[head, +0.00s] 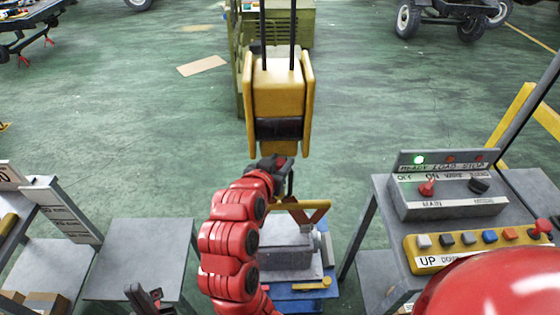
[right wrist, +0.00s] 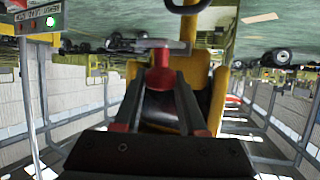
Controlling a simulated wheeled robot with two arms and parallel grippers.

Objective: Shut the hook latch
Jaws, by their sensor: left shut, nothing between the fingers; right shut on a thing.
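A yellow hook block (head: 278,95) hangs from two dark cables in the middle of the head view. My right arm reaches up to its lower end, where my right gripper (head: 274,164) is. In the right wrist view my right gripper (right wrist: 160,98) is shut on a red latch piece (right wrist: 162,72) with a grey crossbar, in front of the yellow block (right wrist: 218,95). The hook is mostly hidden, so I cannot tell whether the latch closes its mouth. My left gripper (head: 146,298) is shut and empty at the lower left, away from the hook.
Below the hook, a grey machine part (head: 275,250) with a yellow lifting bracket (head: 312,212) stands on a blue base (head: 305,290). A control box (head: 445,185) with a lit green lamp and a yellow button panel (head: 480,248) are at right. A grey table (head: 140,258) is at left.

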